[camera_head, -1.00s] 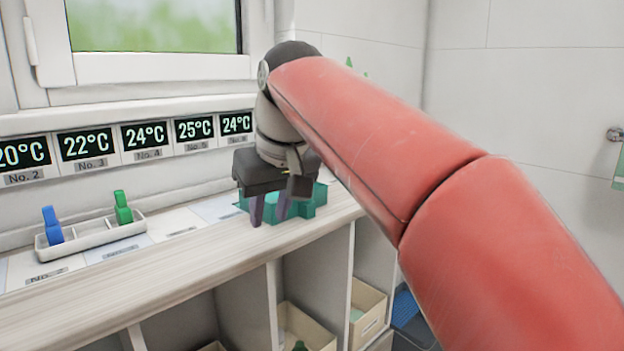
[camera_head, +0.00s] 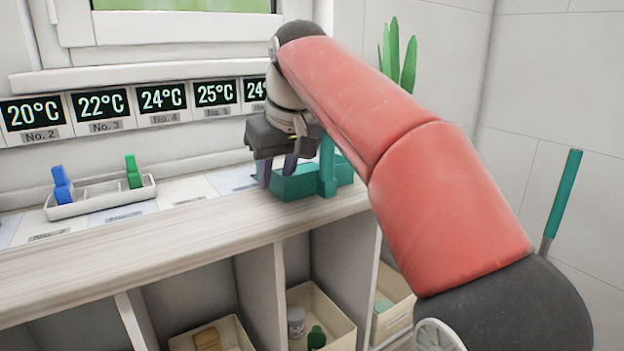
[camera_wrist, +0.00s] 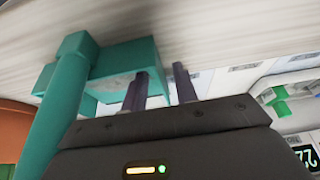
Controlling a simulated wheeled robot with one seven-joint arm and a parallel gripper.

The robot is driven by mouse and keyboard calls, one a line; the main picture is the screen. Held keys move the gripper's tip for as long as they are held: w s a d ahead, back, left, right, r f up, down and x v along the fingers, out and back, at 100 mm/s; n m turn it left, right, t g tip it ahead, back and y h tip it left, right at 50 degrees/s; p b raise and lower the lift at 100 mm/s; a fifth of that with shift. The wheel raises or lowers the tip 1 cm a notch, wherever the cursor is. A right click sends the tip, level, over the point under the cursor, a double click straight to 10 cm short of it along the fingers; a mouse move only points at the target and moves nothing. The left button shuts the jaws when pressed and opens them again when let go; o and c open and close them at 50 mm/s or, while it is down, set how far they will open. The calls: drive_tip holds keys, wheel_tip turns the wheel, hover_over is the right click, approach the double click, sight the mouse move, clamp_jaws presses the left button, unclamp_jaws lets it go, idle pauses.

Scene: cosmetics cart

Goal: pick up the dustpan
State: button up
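A teal handle (camera_head: 563,195) with a metal shaft rises behind my arm at the right in the head view. Its lower end is hidden, so I cannot tell what tool it belongs to.
The wooden countertop (camera_head: 150,240) carries a white tray (camera_head: 100,203) with a blue clip (camera_head: 61,185) and a green clip (camera_head: 133,172). Temperature displays (camera_head: 162,104) line the back wall. Bins (camera_head: 325,310) fill the compartments below. A green plant (camera_head: 400,60) stands behind my arm.

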drive_tip(key=shift+w+a+f, duration=0.1)
drive_tip(key=shift+w+f, duration=0.05)
drive_tip(key=shift+f, duration=0.25)
clamp_jaws()
drive_tip(key=shift+r, duration=0.15)
